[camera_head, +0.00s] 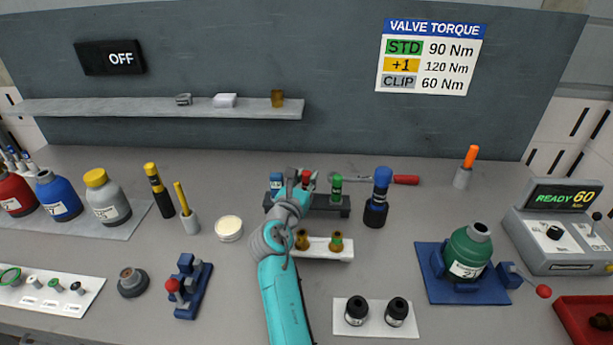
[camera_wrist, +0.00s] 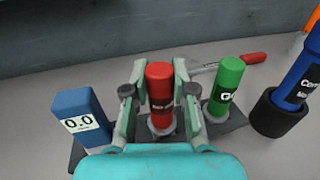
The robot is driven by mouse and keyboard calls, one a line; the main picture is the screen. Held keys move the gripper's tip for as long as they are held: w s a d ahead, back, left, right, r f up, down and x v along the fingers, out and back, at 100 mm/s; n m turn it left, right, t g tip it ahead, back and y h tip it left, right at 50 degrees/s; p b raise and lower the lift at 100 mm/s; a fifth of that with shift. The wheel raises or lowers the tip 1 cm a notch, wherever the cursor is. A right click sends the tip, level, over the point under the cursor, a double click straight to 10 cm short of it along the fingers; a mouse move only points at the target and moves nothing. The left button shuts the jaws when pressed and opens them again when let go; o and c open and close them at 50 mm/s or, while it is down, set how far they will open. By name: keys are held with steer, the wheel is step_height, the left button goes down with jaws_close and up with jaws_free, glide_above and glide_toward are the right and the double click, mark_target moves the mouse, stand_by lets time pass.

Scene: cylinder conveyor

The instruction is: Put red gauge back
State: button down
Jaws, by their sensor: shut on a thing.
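The red gauge (camera_wrist: 160,92) is a red cylinder with a dark label, upright between the fingers of my gripper (camera_wrist: 160,100) in the wrist view. My gripper is shut on it. Its lower end is at a pale ring on the dark gauge rack (camera_wrist: 238,120); I cannot tell whether it is fully seated. In the head view only the red top (camera_head: 306,175) shows beside my gripper (camera_head: 293,185), over the rack (camera_head: 345,209). A blue gauge with a 0.0 display (camera_wrist: 80,118) stands left of it and a green gauge (camera_wrist: 226,85) stands right of it.
A blue cylinder in a black holder (camera_head: 377,195) stands right of the rack. A red-handled tool (camera_head: 405,180) lies behind. A white tray with brass parts (camera_head: 343,254) is in front. A green bottle (camera_head: 468,250) stands on a blue fixture at right.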

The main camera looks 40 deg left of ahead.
steer(key=shift+f, duration=0.25)
steer(key=shift+s+f, duration=0.1)
steer(key=shift+f, duration=0.45)
steer(key=shift+d+r, duration=0.1)
steer(key=shift+r, duration=1.5)
steer(key=shift+f, duration=1)
steer(key=c, duration=1.1)
jaws_free()
steer(key=shift+o, duration=1.2)
steer(key=shift+f, duration=0.15)
